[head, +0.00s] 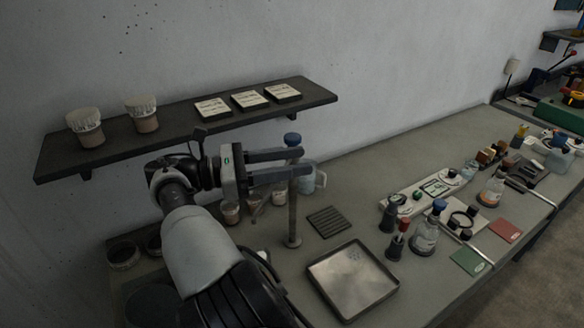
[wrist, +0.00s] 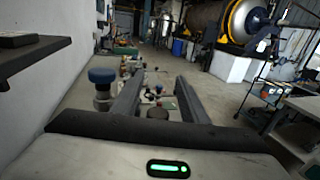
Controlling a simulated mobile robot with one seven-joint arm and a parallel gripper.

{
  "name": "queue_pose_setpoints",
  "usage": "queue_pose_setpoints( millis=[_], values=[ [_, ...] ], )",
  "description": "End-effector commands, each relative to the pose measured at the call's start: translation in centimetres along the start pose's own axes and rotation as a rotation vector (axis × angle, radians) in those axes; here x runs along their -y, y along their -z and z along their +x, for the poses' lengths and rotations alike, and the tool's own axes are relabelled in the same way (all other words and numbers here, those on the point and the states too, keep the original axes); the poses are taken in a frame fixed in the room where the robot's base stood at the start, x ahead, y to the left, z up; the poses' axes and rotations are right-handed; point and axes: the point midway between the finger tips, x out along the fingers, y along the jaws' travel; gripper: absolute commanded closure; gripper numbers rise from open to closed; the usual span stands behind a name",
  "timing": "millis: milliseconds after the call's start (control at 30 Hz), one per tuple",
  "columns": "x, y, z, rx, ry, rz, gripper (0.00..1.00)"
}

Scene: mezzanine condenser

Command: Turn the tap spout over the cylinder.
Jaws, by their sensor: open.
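A tap with a blue knob (head: 292,139) rises on a thin grey post (head: 293,220) from the bench, left of centre in the head view. The knob also shows in the wrist view (wrist: 102,76), just outside my left finger. My gripper (head: 306,162) is open and level, its fingers reaching right across the upper post. In the wrist view my gripper (wrist: 158,82) has no object held between its fingers. A pale, clear vessel (head: 307,182) stands behind the post; I cannot tell whether it is the cylinder.
A dark wall shelf (head: 180,130) holds cups and labelled boxes behind my arm. A shallow metal tray (head: 352,280) and a ribbed dark mat (head: 328,221) lie right of the post. Bottles, including a blue-capped flask (head: 426,236), stand farther right.

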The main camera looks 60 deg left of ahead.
Motion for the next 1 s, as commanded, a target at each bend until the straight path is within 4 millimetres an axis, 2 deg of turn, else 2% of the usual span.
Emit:
queue_pose_setpoints(
  millis=[200,400,600,1000],
  values=[
    [0.0,-4.5,0.0,-0.001,-0.001,0.005,0.6],
    [0.0,-7.5,0.0,0.0,0.0,0.003,0.6],
    [0.0,-8.4,0.0,0.0,0.0,0.0,0.6],
    [0.0,-8.3,0.0,0.0,0.0,0.0,0.6]
  ],
)
